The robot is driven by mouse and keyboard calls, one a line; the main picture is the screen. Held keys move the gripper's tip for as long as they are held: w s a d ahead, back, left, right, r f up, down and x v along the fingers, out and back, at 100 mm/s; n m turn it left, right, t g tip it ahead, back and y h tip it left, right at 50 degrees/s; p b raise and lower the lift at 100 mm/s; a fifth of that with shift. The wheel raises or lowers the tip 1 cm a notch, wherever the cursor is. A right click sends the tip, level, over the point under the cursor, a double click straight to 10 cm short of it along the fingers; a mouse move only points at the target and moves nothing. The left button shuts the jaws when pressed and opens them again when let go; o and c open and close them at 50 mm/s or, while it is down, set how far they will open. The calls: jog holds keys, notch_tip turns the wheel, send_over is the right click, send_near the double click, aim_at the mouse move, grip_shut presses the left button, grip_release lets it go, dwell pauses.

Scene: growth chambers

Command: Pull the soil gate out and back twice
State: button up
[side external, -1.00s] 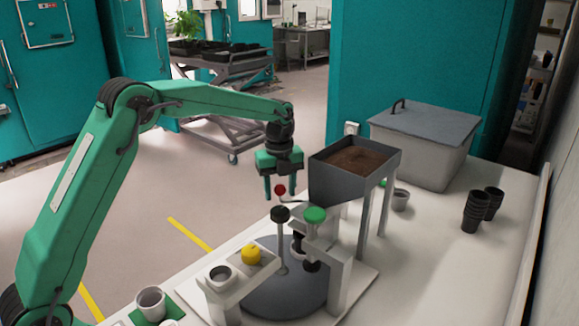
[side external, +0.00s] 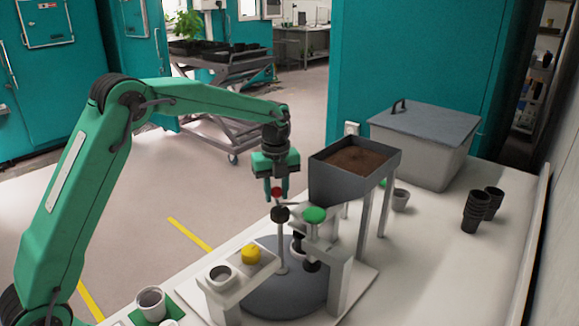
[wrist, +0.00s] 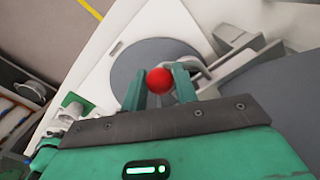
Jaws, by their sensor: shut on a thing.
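The soil gate's handle ends in a red ball knob (side external: 277,192), in front of the grey soil hopper (side external: 335,185). My gripper (side external: 277,190) points down over the knob and is shut on it. In the wrist view the red knob (wrist: 160,81) sits between the two green fingers (wrist: 160,88). The hopper holds brown soil (side external: 355,160). The gate's plate is mostly hidden.
Below is a round grey turntable (side external: 285,290) with a black-knobbed post (side external: 280,213) and a green-knobbed press (side external: 314,215) close by. A yellow knob (side external: 251,253) sits front left. Black pots (side external: 475,212) and a lidded bin (side external: 425,140) stand at right.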

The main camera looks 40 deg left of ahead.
jog(key=s, duration=0.4)
dwell(0.5)
jog(key=shift+w, duration=0.2)
dwell(0.4)
jog(key=shift+w+r, duration=0.1)
jog(key=shift+w, duration=2.35)
jog(key=shift+s, duration=2.6)
jog(key=shift+w, duration=2.65)
jog(key=o, duration=0.7)
jog(key=shift+s, duration=0.1)
